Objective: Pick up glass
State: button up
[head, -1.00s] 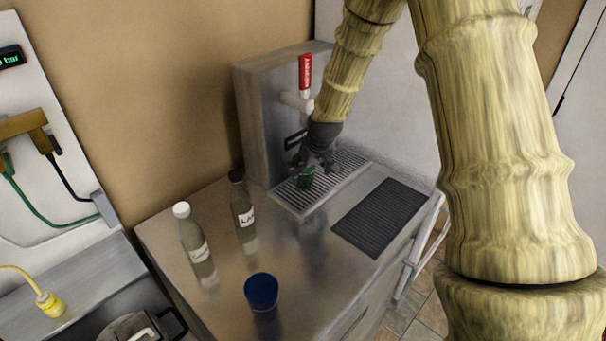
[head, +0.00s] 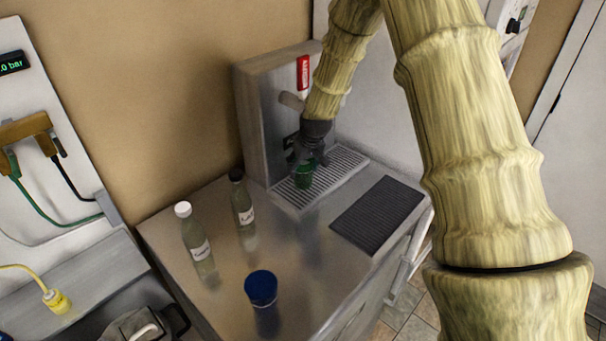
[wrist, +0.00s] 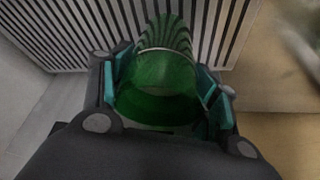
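The glass (head: 304,176) is a small green see-through tumbler at the drip tray (head: 345,165) under the tap. I cannot tell whether it still touches the grating. My gripper (head: 306,161) points down over it from above. In the wrist view the green glass (wrist: 158,92) fills the space between the teal pads of my gripper (wrist: 160,84), one on each side and seemingly against its wall. The gripper looks shut on the glass. The fingers hide part of the glass in the head view.
The tap tower (head: 268,120) with a red handle (head: 303,72) stands close behind my gripper. A white-capped bottle (head: 196,240), a black-capped bottle (head: 241,205) and a blue cup (head: 261,289) stand on the counter to the left. A dark ribbed mat (head: 377,215) lies to the right.

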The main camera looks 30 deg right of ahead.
jog(key=shift+w, duration=0.1)
jog(key=c, duration=0.4)
jog(key=shift+c, duration=0.2)
jog(key=shift+r+b, duration=0.15)
jog(key=shift+b, duration=0.25)
